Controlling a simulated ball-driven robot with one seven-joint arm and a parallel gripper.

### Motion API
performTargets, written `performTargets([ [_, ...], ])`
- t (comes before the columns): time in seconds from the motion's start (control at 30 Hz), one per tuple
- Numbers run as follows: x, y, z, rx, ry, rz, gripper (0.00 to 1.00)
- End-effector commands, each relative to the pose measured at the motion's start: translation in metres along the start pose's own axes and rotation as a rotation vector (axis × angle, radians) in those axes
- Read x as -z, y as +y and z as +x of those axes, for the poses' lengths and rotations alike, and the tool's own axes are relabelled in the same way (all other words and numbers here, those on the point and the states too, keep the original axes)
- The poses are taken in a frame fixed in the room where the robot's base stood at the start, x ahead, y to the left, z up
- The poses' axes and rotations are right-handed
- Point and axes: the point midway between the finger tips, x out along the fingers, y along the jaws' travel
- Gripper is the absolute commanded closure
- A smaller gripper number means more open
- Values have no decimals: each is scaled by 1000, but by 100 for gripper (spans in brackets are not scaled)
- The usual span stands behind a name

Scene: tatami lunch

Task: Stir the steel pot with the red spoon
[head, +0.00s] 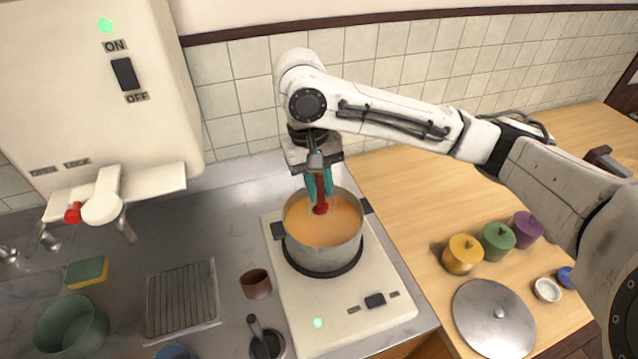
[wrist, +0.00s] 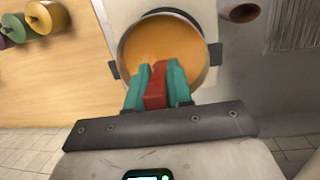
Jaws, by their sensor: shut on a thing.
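The steel pot (head: 325,257) stands on a cooker and holds orange soup (head: 323,228). It also shows in the wrist view (wrist: 213,72). My gripper (head: 319,187) points down over the back part of the pot, its teal fingers shut on the red spoon (head: 320,206). In the wrist view the red handle (wrist: 156,88) sits between the two fingers. The spoon reaches down to the soup inside the pot, and its lower end is hidden in the soup.
The cooker (head: 380,325) has a lit green light. A brown cup (head: 256,284) and a wire rack (head: 182,298) stand to its left. A steel lid (head: 494,315) and yellow (head: 463,254), green (head: 497,240) and purple (head: 527,228) jars are on the wooden counter at right.

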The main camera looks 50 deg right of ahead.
Motion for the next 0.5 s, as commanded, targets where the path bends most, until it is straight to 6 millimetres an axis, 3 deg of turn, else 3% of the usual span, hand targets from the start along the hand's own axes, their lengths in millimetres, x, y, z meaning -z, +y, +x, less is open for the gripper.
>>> performTargets([
  [0.23,0,0,-2,0,1,0,100],
  [0.5,-3,2,-24,-1,3,-1,100],
])
